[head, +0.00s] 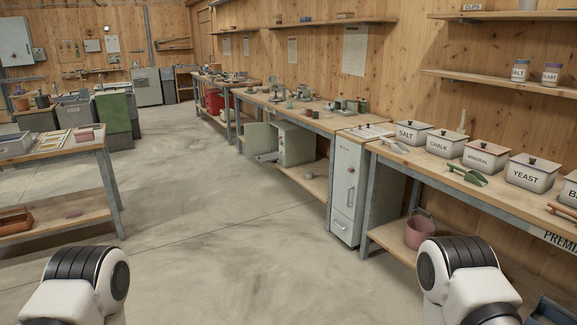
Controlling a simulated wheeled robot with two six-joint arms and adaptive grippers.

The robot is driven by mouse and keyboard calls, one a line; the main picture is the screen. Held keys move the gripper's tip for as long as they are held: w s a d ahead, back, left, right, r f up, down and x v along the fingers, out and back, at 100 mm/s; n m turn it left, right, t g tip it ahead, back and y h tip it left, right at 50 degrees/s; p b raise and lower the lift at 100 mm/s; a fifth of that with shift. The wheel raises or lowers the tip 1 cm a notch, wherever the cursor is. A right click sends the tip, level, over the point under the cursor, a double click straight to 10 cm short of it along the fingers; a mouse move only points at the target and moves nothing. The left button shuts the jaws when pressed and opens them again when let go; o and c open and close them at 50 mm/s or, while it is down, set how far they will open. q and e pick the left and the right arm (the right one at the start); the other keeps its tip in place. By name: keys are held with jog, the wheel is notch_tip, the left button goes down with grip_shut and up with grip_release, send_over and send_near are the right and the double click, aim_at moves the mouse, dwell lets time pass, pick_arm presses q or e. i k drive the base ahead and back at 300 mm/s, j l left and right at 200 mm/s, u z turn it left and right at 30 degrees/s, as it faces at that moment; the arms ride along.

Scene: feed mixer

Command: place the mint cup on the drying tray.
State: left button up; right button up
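I cannot make out the mint cup for certain. A small pale green item (289,104) stands among small things on the long bench by the right wall, too small to identify. A flat white rack or tray (367,132) lies on top of the white cabinet at that bench's near end; I cannot tell if it is the drying tray. Only white and black parts of my two arms show at the bottom edge. Neither gripper is in view.
Lidded boxes, including the yeast box (531,172), and a green scoop (468,174) occupy the near right bench. A pink bucket (419,232) sits on its lower shelf. A cabinet door (258,139) stands open under the long bench. The concrete floor (220,220) is clear.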

aim_at(267, 159)
jog(key=i+l, duration=0.2)
jog(key=i, duration=0.25)
jog(key=i+l+u, duration=0.1)
jog(key=i, duration=0.35)
jog(key=i+l, duration=0.5)
jog(key=i, duration=1.1)
jog(key=i+j+z, duration=0.1)
jog(key=i, duration=0.6)
jog(key=i+j, duration=0.1)
jog(key=i, duration=0.65)
jog(key=i+j, duration=0.1)
jog(key=i, duration=0.6)
jog(key=i+z, duration=0.15)
jog(key=z, duration=0.2)
jog(key=i+j+z, duration=0.25)
jog(key=j, duration=0.15)
jog(key=i+j+z, duration=0.1)
jog(key=j+z, duration=0.15)
jog(key=j, duration=0.15)
jog(key=i+j+z, duration=0.1)
jog(key=j+z, duration=0.2)
jog(key=j, duration=0.15)
jog(key=i+j+z, duration=0.1)
jog(key=j+z, duration=0.15)
jog(key=j, duration=0.2)
